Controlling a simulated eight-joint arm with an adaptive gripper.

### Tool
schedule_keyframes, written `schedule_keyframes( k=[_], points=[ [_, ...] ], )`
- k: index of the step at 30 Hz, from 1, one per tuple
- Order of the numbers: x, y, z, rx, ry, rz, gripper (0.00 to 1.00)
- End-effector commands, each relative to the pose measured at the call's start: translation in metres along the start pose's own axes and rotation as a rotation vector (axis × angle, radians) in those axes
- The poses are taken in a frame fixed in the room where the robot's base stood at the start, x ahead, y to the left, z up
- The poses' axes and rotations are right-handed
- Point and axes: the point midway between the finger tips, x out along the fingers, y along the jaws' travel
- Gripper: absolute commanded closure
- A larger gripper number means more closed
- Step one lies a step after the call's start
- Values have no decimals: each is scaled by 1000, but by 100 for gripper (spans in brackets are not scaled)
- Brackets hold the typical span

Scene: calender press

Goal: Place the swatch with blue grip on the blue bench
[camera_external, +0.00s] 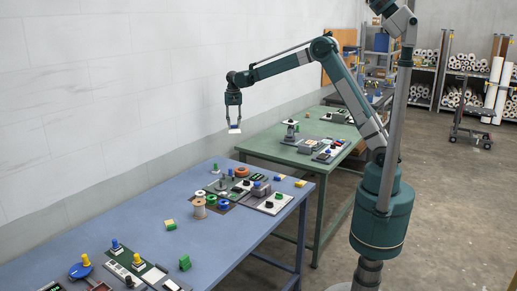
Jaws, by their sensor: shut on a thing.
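My gripper (234,122) hangs at the left end of my arm, pointing down. It is shut on a small swatch (235,131) with a white face and a blue part between the fingers. The swatch is in the air, apart from any surface, near the far end of the blue bench (140,215) in the picture. Its exact height and whether it is over the bench edge I cannot tell. The blue bench fills the lower left and carries several small items.
A green bench (265,147) stands behind the blue one with fixtures on it. On the blue bench, spools (199,207), an orange ring (242,171), a green block (185,262) and a blue disc with a yellow knob (81,270) stand. The bench's left-middle surface is bare.

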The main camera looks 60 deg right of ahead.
Motion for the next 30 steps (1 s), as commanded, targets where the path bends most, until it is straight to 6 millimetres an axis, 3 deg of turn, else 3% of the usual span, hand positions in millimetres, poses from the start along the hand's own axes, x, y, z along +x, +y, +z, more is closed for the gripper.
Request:
schedule_keyframes(
  k=[3, 15, 30],
  points=[
    [0, -28, 34, -42, 0, 0, 83],
    [0, -103, 146, -171, 0, 0, 83],
    [0, -172, 297, -331, 0, 0, 83]
  ],
)
